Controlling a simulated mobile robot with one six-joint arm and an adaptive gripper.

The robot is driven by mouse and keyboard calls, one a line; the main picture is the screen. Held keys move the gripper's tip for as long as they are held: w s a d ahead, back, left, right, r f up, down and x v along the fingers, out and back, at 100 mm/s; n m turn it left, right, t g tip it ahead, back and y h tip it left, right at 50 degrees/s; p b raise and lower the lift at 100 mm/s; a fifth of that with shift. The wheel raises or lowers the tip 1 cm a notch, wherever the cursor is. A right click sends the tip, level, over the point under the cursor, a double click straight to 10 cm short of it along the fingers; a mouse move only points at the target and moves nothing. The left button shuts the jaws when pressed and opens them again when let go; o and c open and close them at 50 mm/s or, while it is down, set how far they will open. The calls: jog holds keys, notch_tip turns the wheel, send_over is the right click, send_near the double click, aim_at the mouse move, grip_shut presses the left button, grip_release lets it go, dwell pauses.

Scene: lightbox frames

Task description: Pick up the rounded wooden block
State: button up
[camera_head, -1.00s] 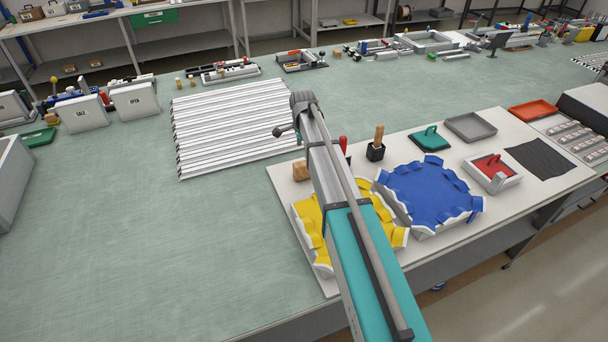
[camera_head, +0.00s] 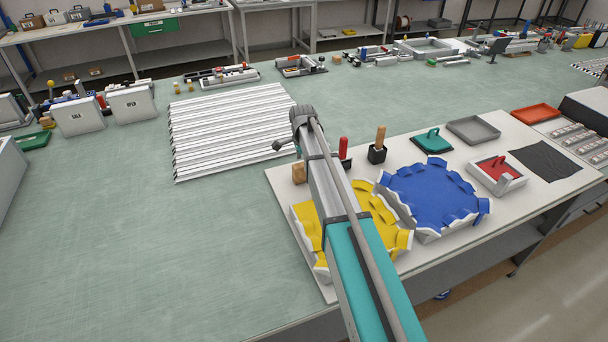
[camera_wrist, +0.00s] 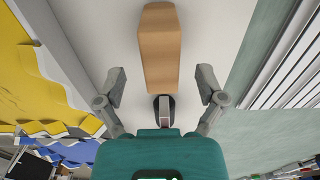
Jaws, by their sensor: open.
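The rounded wooden block (camera_wrist: 160,50) is a tan, elongated piece lying on the pale board, straight ahead of my gripper in the wrist view. In the head view the block (camera_head: 298,173) sits near the board's left edge, partly hidden by my arm. My gripper (camera_wrist: 162,80) is open, with one finger on each side of the block's near end. The fingers look clear of its sides, and nothing is held. I cannot tell the height of the fingertips above the board.
A yellow tray (camera_head: 308,226) and a blue tray (camera_head: 432,196) stand close by on the board (camera_head: 279,182). A red-handled tool (camera_head: 343,148) and a wooden-handled tool (camera_head: 379,141) stand behind. White ribbed profiles (camera_head: 230,130) lie to the left. Green table (camera_head: 150,240) at front left is clear.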

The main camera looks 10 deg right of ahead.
aim_at(302, 172)
jog(key=shift+f, duration=0.15)
jog(key=shift+w+f+b, duration=0.1)
jog(key=shift+f+b, duration=2.35)
jog(key=shift+b, duration=0.2)
grip_shut()
